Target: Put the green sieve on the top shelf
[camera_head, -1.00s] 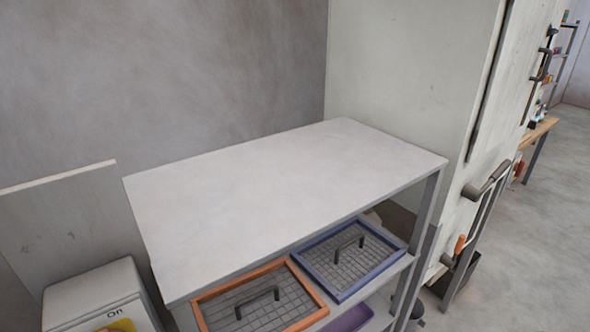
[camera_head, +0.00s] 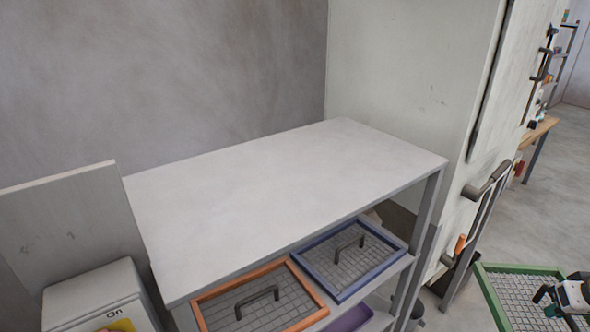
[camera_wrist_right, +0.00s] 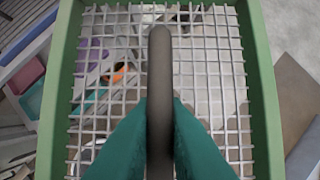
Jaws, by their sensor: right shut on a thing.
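The green sieve (camera_head: 512,294) has a green rectangular frame, a wire grid and a dark bar handle. It is at the lower right in the head view, right of the shelf unit. My right gripper (camera_head: 556,297) is at its handle. In the right wrist view the teal fingers of my right gripper (camera_wrist_right: 160,125) are shut on the handle, with the sieve's green frame (camera_wrist_right: 262,85) around the grid. The top shelf (camera_head: 290,200) is a bare pale grey board, left of the sieve. My left gripper is not in view.
An orange-framed sieve (camera_head: 203,315) and a blue-framed sieve (camera_head: 393,265) lie on the shelf below the top. A purple item (camera_head: 350,318) shows lower down. A pale machine with handles (camera_head: 482,190) stands right of the shelf. A white box (camera_head: 92,290) is at the left.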

